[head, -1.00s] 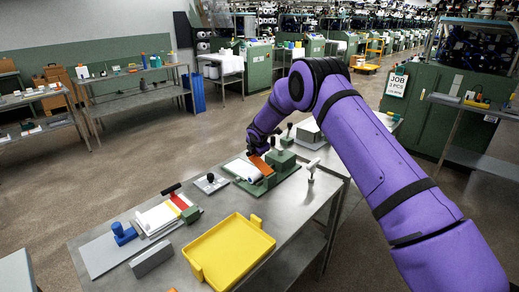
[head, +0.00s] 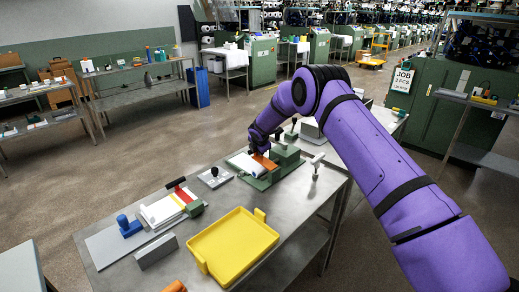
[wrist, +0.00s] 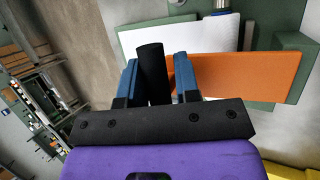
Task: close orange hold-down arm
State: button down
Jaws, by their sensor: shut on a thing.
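The orange hold-down arm (head: 266,161) extends over the white fabric (head: 243,163) on a green fixture at the table's far end. In the wrist view, the orange arm (wrist: 240,75) is a flat plate crossing above the white fabric (wrist: 208,32) and green base. My gripper (wrist: 155,65) has its two blue fingers on either side of a black cylindrical handle (wrist: 152,72) beside the orange arm, and is shut on it. In the head view, my purple arm and wrist partly hide the handle. I cannot tell whether the plate touches the fabric.
A yellow tray (head: 235,247) lies nearer on the metal table. A white T-handled piece (head: 317,162) is right of the green fixture (head: 287,155).

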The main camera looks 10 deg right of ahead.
jog(key=shift+w+a+r, duration=0.1)
jog(key=shift+a+r, duration=0.05)
jog(key=shift+a, duration=0.1)
jog(key=c, duration=1)
grip_release()
jog(key=shift+w, duration=0.1)
jog(key=shift+r, duration=0.1)
jog(key=v, duration=1)
jog(key=shift+s+r, duration=0.1)
jog(key=shift+s, duration=0.15)
